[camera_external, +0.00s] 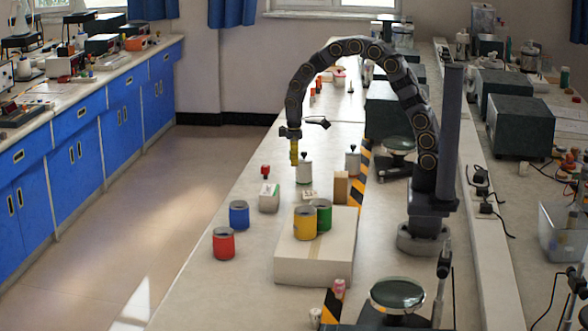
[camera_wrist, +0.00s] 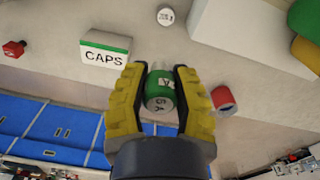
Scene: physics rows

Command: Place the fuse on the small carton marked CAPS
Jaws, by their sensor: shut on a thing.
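My gripper (camera_wrist: 160,78) is shut on the fuse (camera_wrist: 159,95), a short green cylinder with pale markings, held between the yellow fingers. In the external view my gripper (camera_external: 294,160) points down, raised above the bench, and the fuse is hard to make out there. The small carton marked CAPS (camera_wrist: 104,56) is white with a green edge on its top. It stands on the bench, up and left of the fingers in the wrist view, apart from the fuse. In the external view the carton (camera_external: 269,199) is below and slightly left of my gripper.
A large carton (camera_external: 312,266) bears a yellow can (camera_external: 305,224) and a green can (camera_external: 321,211). A blue can (camera_external: 239,214) and a red can (camera_external: 223,243) stand near the bench's left edge. A small red object (camera_external: 265,171) is behind the CAPS carton.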

